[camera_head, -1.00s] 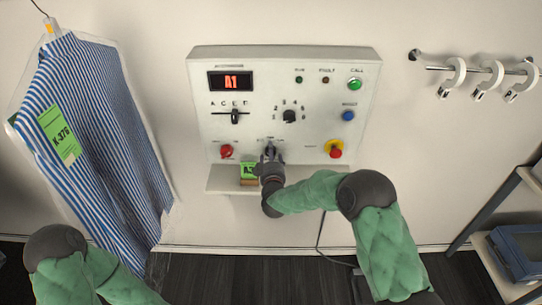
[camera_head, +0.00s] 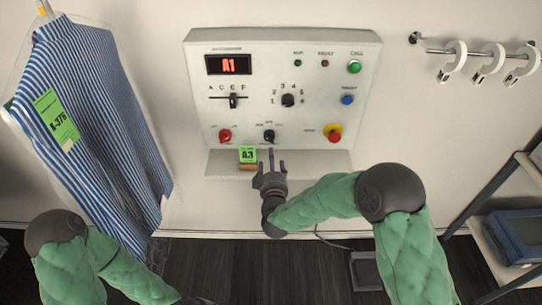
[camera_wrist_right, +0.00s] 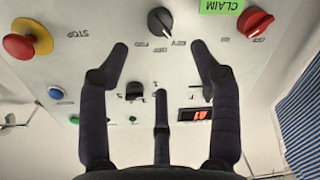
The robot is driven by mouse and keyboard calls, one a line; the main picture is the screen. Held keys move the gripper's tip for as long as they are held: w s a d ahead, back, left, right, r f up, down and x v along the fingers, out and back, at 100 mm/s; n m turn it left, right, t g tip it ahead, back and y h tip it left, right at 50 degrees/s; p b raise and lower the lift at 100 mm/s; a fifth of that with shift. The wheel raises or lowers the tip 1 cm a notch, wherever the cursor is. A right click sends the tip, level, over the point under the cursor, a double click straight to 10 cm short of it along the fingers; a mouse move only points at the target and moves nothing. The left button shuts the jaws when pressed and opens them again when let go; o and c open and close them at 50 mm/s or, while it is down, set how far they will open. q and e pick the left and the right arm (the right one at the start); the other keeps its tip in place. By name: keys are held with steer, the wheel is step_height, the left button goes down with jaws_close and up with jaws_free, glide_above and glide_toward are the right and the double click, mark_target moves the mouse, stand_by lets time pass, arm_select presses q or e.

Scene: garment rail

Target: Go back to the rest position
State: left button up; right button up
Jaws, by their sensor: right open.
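My right gripper (camera_head: 271,160) is open and empty, just below the black lower-middle knob (camera_head: 269,136) of the white control panel (camera_head: 325,110). The right wrist view also shows the gripper (camera_wrist_right: 160,62) with spread fingers and nothing between them. The knob (camera_wrist_right: 160,21) stands beyond the fingertips there, apart from them. My left arm comes in at the lower left of the head view, but its gripper is out of the picture. The panel's display (camera_head: 229,64) reads A1.
A bagged striped shirt (camera_head: 90,130) hangs at left. A rail with white rings (camera_head: 488,62) is at upper right. A rack with a blue box (camera_head: 515,240) stands at right.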

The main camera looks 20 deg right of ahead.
steer(key=shift+s, duration=0.1)
stand_by(0.4)
steer(key=s+a+f+m+g+y, duration=0.1)
steer(key=s+f+g+y, duration=0.15)
steer(key=f, duration=0.45)
steer(key=s+a+f+g+y, duration=0.1)
steer(key=s+a+f+g, duration=0.15)
steer(key=f, duration=0.55)
steer(key=s+f+m+g+y, duration=0.1)
steer(key=s+f+g+y, duration=0.2)
steer(key=f, duration=0.4)
steer(key=s+a+f+m+g, duration=0.2)
steer(key=s+f+g, duration=0.2)
steer(key=s+f, duration=0.5)
steer(key=s, duration=0.3)
steer(key=shift+a+g, duration=0.35)
steer(key=shift+g, duration=0.05)
steer(key=s+f+g, duration=0.1)
steer(key=s, duration=0.2)
steer(key=s+a+f+m+g+y, duration=0.1)
steer(key=s, duration=0.3)
steer(key=s+a+f+m+g, duration=0.1)
steer(key=s, duration=0.2)
steer(key=shift+s+f+g+y, duration=0.1)
steer(key=shift+s+g+y, duration=0.15)
steer(key=shift+s+g, duration=0.15)
steer(key=shift+c, duration=0.3)
